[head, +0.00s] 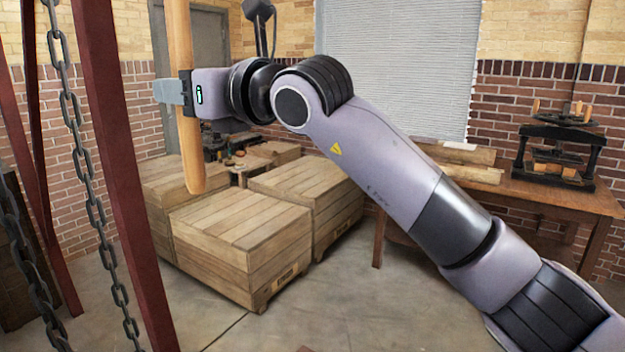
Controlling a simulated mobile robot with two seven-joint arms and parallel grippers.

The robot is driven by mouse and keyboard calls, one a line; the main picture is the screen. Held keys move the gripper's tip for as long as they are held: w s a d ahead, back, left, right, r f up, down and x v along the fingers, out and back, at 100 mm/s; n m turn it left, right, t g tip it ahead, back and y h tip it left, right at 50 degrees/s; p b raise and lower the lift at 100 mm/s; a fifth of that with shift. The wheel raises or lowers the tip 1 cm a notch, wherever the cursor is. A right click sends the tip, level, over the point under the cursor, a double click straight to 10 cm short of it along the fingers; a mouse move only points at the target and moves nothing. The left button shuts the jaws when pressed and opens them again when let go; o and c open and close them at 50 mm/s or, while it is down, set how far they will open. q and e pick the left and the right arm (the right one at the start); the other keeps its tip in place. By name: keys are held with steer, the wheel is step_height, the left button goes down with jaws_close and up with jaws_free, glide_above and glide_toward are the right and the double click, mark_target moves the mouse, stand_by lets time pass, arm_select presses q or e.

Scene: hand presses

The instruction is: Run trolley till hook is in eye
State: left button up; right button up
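My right gripper (172,92) is raised at the upper left, at the end of my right arm. A smooth wooden pole (188,150) with a rounded lower end hangs nearly upright at it. One grey finger crosses the front of the pole, and the gripper looks shut on it; the far finger is hidden. The pole's top is outside the view. Two dark chains (82,160) hang at the left, one nearer the edge. I see no trolley, hook or eye in this view. My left gripper is not in view.
Dark red steel posts (118,160) slant down at the left, beside the chains. Wooden crates (240,232) stand on the floor beyond the pole. A wooden table (540,196) at the right bears a black hand press (555,150). The grey floor (330,300) at the front is open.

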steer(key=o, duration=0.3)
steer(key=shift+w, duration=0.1)
steer(key=b+v, duration=0.8)
steer(key=v, duration=0.1)
